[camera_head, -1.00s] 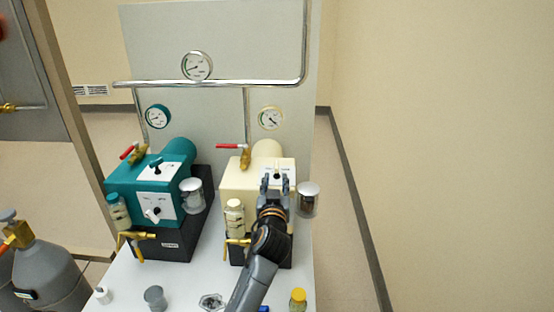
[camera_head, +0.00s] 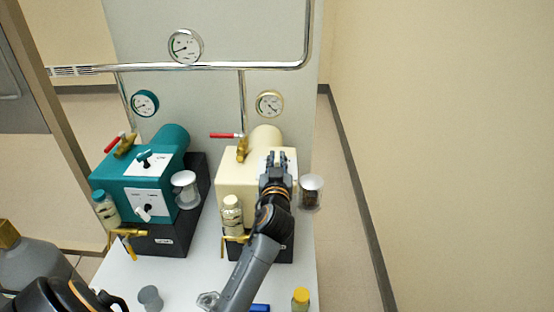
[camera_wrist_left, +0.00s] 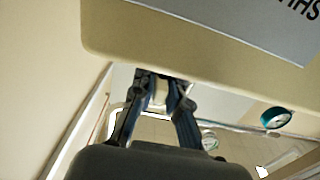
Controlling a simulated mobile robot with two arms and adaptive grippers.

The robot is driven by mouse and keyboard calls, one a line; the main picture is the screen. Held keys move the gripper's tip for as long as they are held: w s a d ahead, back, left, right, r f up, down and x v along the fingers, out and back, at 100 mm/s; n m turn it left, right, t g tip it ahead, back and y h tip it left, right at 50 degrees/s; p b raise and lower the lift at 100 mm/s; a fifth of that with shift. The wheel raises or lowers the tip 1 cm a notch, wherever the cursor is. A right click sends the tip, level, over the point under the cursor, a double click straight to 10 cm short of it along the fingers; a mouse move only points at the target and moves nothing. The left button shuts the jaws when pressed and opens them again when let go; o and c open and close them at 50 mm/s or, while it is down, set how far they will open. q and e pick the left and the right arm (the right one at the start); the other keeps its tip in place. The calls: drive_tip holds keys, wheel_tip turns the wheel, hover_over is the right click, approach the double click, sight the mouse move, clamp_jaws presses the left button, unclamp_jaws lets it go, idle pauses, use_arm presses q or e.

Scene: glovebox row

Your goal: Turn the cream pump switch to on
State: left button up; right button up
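The cream pump (camera_head: 230,178) stands right of the teal pump on the white table. My left gripper (camera_head: 277,157) reaches over its front and top, covering most of its panel. In the head view the switch is hidden behind the fingers. In the left wrist view my left gripper (camera_wrist_left: 162,82) has its two fingertips close on either side of a small cream piece (camera_wrist_left: 160,92), which appears to be the pump switch. The cream pump's body (camera_wrist_left: 130,35) fills the top of that view. My right gripper is not in view.
The teal pump (camera_head: 125,185) stands to the left. A clear cup with dark contents (camera_head: 311,192) is close right of my gripper. A cream-capped bottle (camera_head: 232,215) and a brass valve (camera_head: 243,150) with red handle flank it. A yellow-capped vial (camera_head: 300,300) stands in front.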

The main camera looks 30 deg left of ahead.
use_arm(q)
clamp_jaws()
drive_tip(key=shift+r+m+t+h+p, duration=0.15)
drive_tip(key=shift+m+t+h+p, duration=0.2)
drive_tip(key=shift+h+p, duration=0.35)
drive_tip(key=m+h+p, duration=0.1)
drive_tip(key=p, duration=0.1)
drive_tip(key=m+t+h+p, duration=0.1)
drive_tip(key=h+p, duration=0.1)
drive_tip(key=shift+a+r+m+t+h, duration=0.1)
drive_tip(key=shift+m+t+h, duration=0.15)
drive_tip(key=shift+m+h, duration=0.1)
drive_tip(key=shift+m+t+h+p, duration=0.3)
drive_tip(key=shift+m+h+p, duration=0.95)
drive_tip(key=shift+h, duration=0.5)
drive_tip(key=shift+f+h, duration=0.2)
drive_tip(key=shift+h, duration=0.1)
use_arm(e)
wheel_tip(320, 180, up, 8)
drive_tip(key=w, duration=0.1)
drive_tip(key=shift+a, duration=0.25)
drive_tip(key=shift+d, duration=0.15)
use_arm(q)
drive_tip(key=o, duration=0.7)
unclamp_jaws()
drive_tip(key=shift+c, duration=0.2)
